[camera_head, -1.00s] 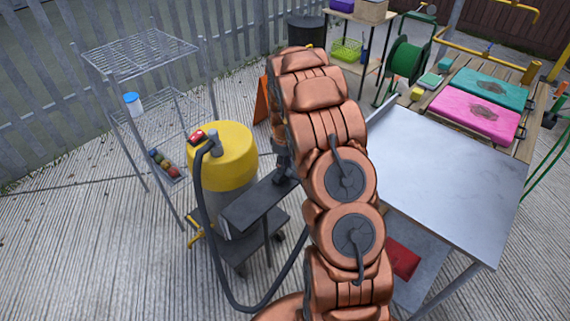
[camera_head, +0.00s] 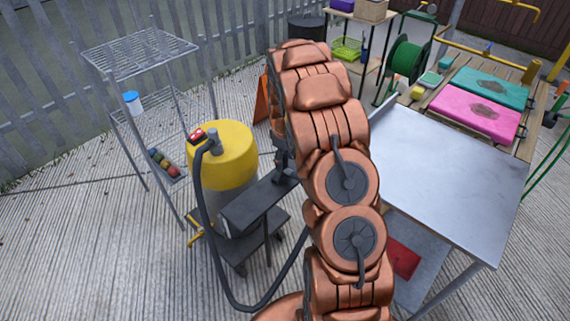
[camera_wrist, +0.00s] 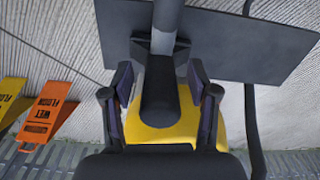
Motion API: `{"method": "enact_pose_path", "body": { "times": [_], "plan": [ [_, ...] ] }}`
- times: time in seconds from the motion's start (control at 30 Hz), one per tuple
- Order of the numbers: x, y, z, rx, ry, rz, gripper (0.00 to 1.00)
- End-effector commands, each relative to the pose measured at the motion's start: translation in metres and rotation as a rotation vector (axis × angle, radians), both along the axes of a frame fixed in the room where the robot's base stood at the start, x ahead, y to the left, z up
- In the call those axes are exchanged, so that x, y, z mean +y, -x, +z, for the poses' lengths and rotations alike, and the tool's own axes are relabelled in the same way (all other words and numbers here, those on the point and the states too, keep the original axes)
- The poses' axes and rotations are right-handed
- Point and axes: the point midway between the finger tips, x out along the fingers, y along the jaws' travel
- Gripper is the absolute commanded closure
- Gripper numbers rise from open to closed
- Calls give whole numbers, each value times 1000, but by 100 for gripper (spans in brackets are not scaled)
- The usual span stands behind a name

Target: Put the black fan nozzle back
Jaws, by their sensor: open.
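In the wrist view a black, rounded piece (camera_wrist: 160,92), which looks like the black fan nozzle, lies between my fingers. A grey tube (camera_wrist: 167,18) runs up from its far end, and a yellow surface (camera_wrist: 158,134) shows under and around it. My gripper (camera_wrist: 163,95) is open, with one dark finger on each side of the black piece. Narrow gaps show beside it, and I cannot tell whether either finger touches it. In the head view my copper arm hides most of the gripper and the nozzle, beside a small black cart (camera_head: 258,205).
A yellow-topped drum (camera_head: 222,150) with a black hose (camera_head: 203,215) stands left of the cart. A wire rack (camera_head: 140,58) stands farther left. A metal table (camera_head: 450,180) is on the right.

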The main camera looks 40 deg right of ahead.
Motion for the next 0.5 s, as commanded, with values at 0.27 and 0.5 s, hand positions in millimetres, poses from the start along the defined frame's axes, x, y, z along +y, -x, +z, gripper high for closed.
{"method": "enact_pose_path", "body": {
  "times": [0.27, 0.5],
  "plan": [
    [-1, -2, 53, -7, 2, 0, 41],
    [0, -1, 87, -3, 1, 1, 41]
  ]
}}
